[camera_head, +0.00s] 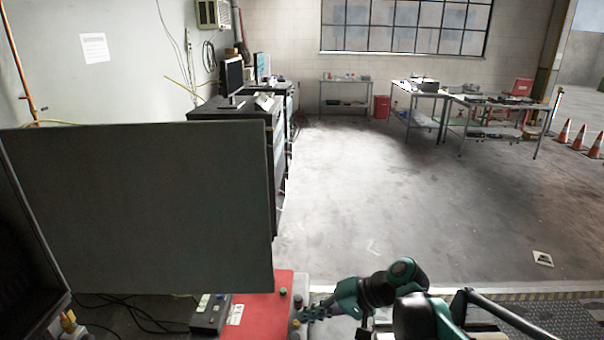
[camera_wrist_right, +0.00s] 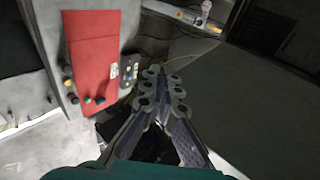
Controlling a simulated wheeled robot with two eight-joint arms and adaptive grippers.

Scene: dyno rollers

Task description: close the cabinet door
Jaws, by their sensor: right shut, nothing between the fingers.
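The cabinet door (camera_head: 150,210) is a large flat grey panel that fills the left of the head view. It stands open beside the dark cabinet (camera_head: 25,265) at the far left edge. In the right wrist view a dark grey panel that looks like the door (camera_wrist_right: 240,90) lies to the right of the fingers. My right gripper (camera_head: 300,315) is low in the head view, right of the door's lower right corner. Its fingers (camera_wrist_right: 165,75) are together and empty. I cannot tell whether they touch the door. My left gripper is not in view.
A red panel with knobs (camera_head: 262,305) is below the door's right edge; it also shows in the right wrist view (camera_wrist_right: 95,55). Cables and a small dark box (camera_head: 210,315) lie under the door. The floor (camera_head: 390,200) to the right is open.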

